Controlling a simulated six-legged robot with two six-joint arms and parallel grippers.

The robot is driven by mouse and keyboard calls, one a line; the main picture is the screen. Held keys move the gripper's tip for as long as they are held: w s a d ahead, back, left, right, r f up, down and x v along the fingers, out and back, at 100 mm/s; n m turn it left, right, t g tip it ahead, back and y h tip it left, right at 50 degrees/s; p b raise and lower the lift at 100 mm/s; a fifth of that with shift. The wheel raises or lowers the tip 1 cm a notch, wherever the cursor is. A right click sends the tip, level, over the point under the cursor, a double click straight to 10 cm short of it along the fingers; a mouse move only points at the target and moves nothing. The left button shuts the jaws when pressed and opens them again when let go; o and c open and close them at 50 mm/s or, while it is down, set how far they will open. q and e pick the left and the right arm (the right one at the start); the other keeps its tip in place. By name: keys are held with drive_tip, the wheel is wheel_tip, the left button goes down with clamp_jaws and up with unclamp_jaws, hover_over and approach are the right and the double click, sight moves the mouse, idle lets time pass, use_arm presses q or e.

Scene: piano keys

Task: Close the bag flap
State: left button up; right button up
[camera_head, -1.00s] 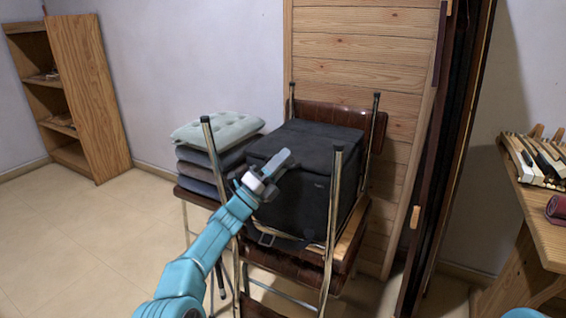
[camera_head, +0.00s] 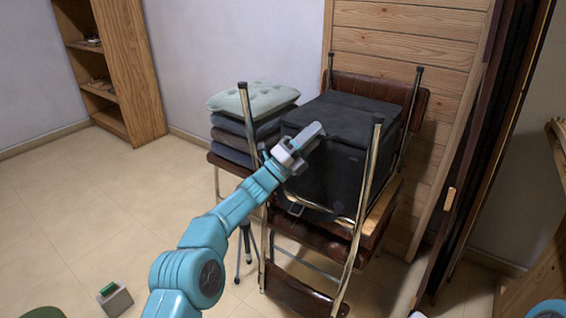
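A black box-shaped bag (camera_head: 328,178) sits on a chair with a brown seat and metal legs. Its dark flap (camera_head: 352,118) lies over the top; whether its front edge is fully down is hard to tell, black on black. My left gripper (camera_head: 308,139) is at the bag's upper front left corner, in front of the flap's near edge. It is seen from behind, so its finger gap is hidden and contact with the bag is unclear. My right gripper is not in view.
Upturned metal chair legs (camera_head: 366,185) stand close in front of and beside the bag. Stacked cushions (camera_head: 252,100) lie to its left. A small box with a green top (camera_head: 115,298) is on the floor at lower left. The tiled floor at left is mostly clear.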

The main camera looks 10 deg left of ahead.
use_arm(q)
drive_tip(key=p+v, duration=0.1)
drive_tip(key=v, duration=1.4)
drive_tip(key=shift+r, duration=0.1)
drive_tip(key=s+d+f+n+g+y, duration=0.1)
drive_tip(key=s+f+n+y, duration=0.35)
drive_tip(key=f+n, duration=0.35)
drive_tip(key=s+d+f+n+g+y, duration=0.1)
drive_tip(key=s+f+n+g+y, duration=0.15)
drive_tip(key=f+n+y, duration=0.6)
drive_tip(key=s+d+f+n+y, duration=0.15)
drive_tip(key=s+f+n, duration=0.3)
drive_tip(key=f, duration=0.65)
drive_tip(key=s+f+n+g, duration=0.4)
drive_tip(key=s, duration=0.5)
drive_tip(key=s+d+f+n+g, duration=0.1)
drive_tip(key=s+f+n+g, duration=0.25)
drive_tip(key=s, duration=0.55)
drive_tip(key=s+f+n+g, duration=0.3)
drive_tip(key=s+n+g, duration=0.15)
drive_tip(key=s, duration=0.45)
wheel_tip(320, 180, up, 30)
drive_tip(key=d+p, duration=0.1)
drive_tip(key=p, duration=2.9)
drive_tip(key=shift+f+n+y, duration=0.2)
drive_tip(key=shift+n+y, duration=0.1)
drive_tip(key=shift+y, duration=0.05)
